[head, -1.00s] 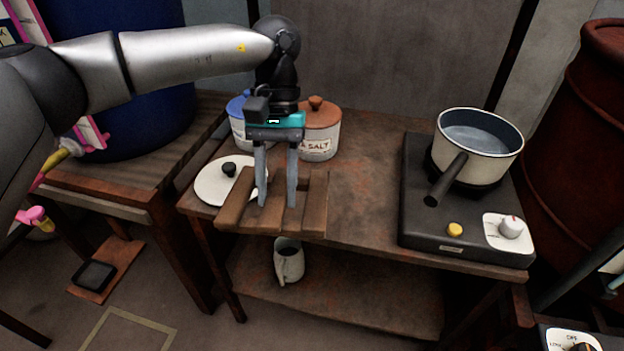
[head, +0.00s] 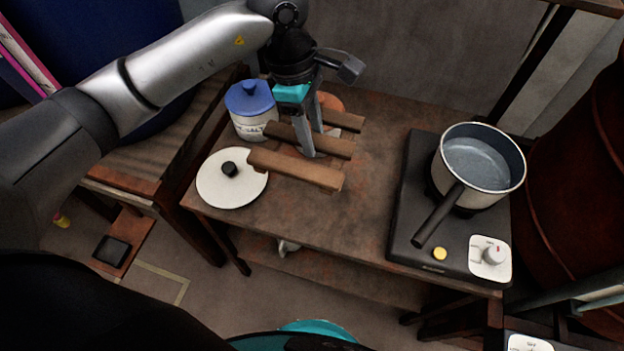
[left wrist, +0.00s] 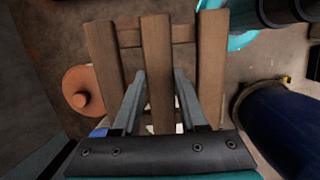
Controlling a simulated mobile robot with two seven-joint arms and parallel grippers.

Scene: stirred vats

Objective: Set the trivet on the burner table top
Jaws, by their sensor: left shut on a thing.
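The trivet (head: 300,171), made of brown wooden slats on crosspieces, is over the left part of the burner table top (head: 350,225). My left gripper (head: 312,142) is shut on its middle slat from above. In the left wrist view the two fingers (left wrist: 160,80) sit on either side of the middle slat of the trivet (left wrist: 155,50). The trivet looks raised above the top, but the gap beneath it is hard to judge. It partly hides the orange-lidded jar behind it. My right gripper does not show.
A white lid with a black knob (head: 232,187) lies at the table's left edge, close to the trivet. A blue-lidded jar (head: 250,110) stands behind it. A pot (head: 478,165) sits on the black burner (head: 410,200) at the right. The tabletop between trivet and burner is clear.

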